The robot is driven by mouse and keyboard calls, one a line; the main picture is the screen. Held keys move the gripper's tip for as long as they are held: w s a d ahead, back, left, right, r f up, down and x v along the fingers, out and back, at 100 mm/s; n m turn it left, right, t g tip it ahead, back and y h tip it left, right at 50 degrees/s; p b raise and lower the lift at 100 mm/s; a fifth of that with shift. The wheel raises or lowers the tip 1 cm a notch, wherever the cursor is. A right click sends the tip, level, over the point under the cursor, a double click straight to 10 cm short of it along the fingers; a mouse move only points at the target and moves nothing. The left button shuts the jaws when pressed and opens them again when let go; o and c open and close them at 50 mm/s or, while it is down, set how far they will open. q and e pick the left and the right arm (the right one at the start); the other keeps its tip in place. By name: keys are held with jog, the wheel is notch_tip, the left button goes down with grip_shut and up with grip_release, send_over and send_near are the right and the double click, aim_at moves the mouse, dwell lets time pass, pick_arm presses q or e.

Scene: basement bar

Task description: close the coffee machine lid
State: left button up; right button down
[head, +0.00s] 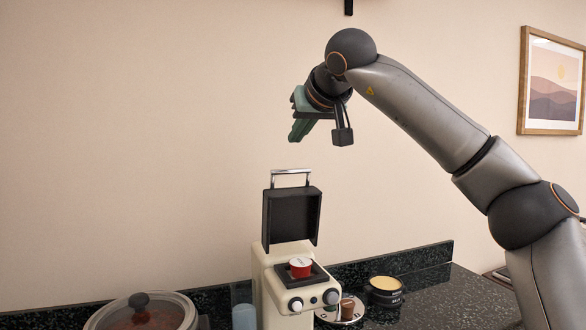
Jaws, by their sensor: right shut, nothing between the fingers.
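The cream coffee machine (272,296) stands on the counter at the lower middle of the head view. Its black lid (292,214) is raised upright at the back, with a metal handle (291,172) on its top edge. A red capsule (300,266) with a white top sits in the open bay below the lid. My right gripper (294,138) is shut and empty. It hangs in the air above the lid handle, pointing down, apart from it. My left gripper is not in view.
A pot with a glass lid (141,312) stands at the lower left. A bluish cup (244,316) is beside the machine's left side. A dark jar (385,290) and a small brown item (347,308) on a plate are to the right. The dark counter (440,300) is clear farther right.

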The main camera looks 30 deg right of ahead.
jog(key=x, duration=0.2)
jog(key=f+x, duration=0.1)
jog(key=x, duration=0.5)
jog(key=shift+s+f+p, duration=0.25)
jog(key=shift+f+p, duration=0.05)
jog(key=shift+p, duration=0.05)
jog(key=shift+s+a+f, duration=0.2)
jog(key=shift+s+f, duration=0.1)
jog(key=shift+s, duration=0.4)
